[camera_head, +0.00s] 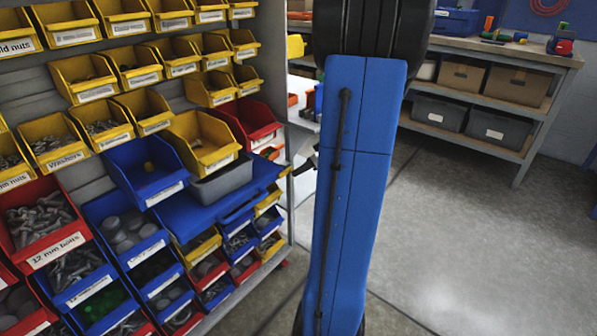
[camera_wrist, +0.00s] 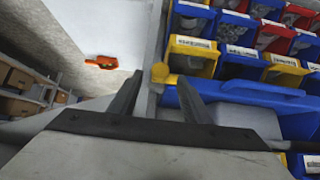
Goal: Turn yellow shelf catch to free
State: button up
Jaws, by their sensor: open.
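The yellow shelf catch (camera_wrist: 160,73) shows in the wrist view as a small knob on the rack's upright, beside the end of the blue pull-out shelf (camera_wrist: 250,95). My gripper (camera_wrist: 159,88) is open, with one dark finger on each side of the catch in the picture. I cannot tell whether either finger touches it. In the head view the blue shelf (camera_head: 205,215) juts from the rack. My gripper (camera_head: 306,164) is at the shelf's right end, mostly hidden behind my blue arm. The catch is too small to make out clearly there.
A grey bin (camera_head: 222,181) and a yellow bin (camera_head: 203,143) sit at the blue shelf. Several labelled bins fill the rack around it. An orange object (camera_wrist: 101,62) lies on a pale surface left of the gripper. A workbench (camera_head: 520,55) stands at the back right; open floor lies before it.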

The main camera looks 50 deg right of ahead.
jog(key=shift+x, duration=2.05)
jog(key=c, duration=1)
